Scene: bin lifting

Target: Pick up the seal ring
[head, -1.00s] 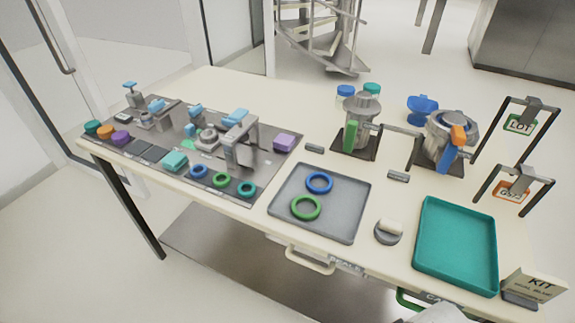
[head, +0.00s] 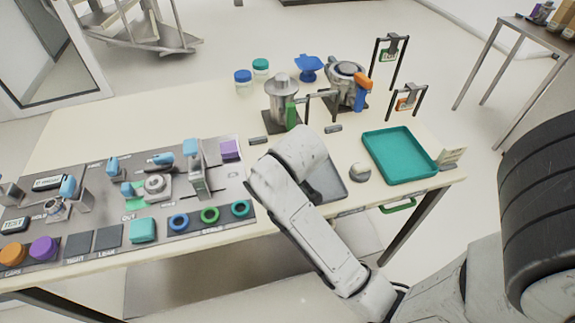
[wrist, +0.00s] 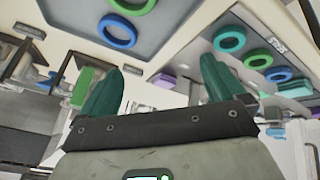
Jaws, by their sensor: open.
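Seal rings show in two places. In the wrist view a blue ring (wrist: 117,44) and a green ring (wrist: 131,10), cut by the top edge, lie on a grey tray (wrist: 175,14). A green ring (head: 210,222), a blue ring (head: 178,229) and a teal ring (head: 240,215) sit in a row on the station panel's front edge. My gripper (wrist: 158,75) has its teal fingers spread, with nothing between them; it is apart from the rings. In the head view my arm hides the gripper and the tray rings.
A teal tray (head: 375,137) stands right of the grey tray, with a small round dish (head: 360,173) between. Metal pots (head: 282,95) and hanging label frames (head: 391,50) stand at the back. The panel (head: 110,262) at left carries clamps and blocks.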

